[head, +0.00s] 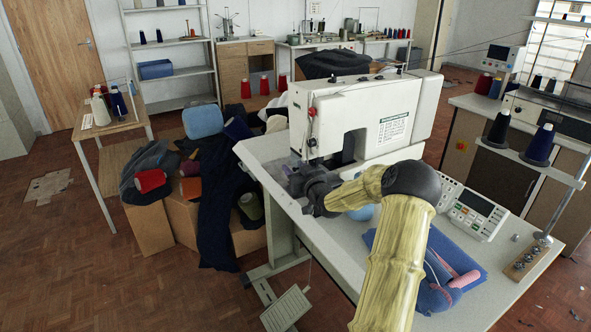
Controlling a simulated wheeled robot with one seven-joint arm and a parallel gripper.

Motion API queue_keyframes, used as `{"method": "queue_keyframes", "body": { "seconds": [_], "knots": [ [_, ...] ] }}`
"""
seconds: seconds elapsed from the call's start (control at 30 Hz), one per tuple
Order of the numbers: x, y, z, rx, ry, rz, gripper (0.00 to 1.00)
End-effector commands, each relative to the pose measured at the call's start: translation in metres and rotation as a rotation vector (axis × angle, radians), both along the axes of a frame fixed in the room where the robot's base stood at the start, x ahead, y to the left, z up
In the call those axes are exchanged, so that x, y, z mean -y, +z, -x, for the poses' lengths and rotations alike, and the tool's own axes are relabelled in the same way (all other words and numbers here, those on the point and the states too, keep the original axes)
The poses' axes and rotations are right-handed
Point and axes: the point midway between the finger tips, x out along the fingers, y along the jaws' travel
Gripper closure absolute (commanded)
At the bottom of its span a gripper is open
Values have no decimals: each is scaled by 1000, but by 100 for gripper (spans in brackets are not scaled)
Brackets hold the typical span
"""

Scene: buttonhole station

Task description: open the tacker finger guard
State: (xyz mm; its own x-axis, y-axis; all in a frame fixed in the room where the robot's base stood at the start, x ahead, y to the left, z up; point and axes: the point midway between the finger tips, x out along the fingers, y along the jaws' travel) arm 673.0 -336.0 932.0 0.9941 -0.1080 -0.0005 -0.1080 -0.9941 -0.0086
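The white tacker (365,115) stands on a pale work table (262,152), its sewing head facing left. My arm reaches in from the lower right, and my dark gripper (292,178) is at the left front of the machine, low by the needle area. The finger guard cannot be made out clearly; the gripper and wrist cover much of that spot. I cannot tell whether the gripper touches the guard, or whether its fingers are open or shut.
A control panel (478,212), folded blue cloth (465,262) and a thread stand (535,258) occupy the table's right side. Boxes (150,228) heaped with dark garments stand left of the table. A foot pedal (287,308) is below. Floor at lower left is clear.

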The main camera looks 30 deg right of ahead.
Motion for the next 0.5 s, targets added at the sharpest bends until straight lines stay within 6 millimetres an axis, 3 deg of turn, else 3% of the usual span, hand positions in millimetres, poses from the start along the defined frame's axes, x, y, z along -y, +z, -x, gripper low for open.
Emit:
{"method": "queue_keyframes", "body": {
  "seconds": [0.03, 0.23, 0.5],
  "knots": [
    [0, 0, 0, 0, 0, 0, 60],
    [1, 0, 1, 0, -1, 0, 99],
    [1, 1, 1, 1, -2, -11, 100]
  ]
}}
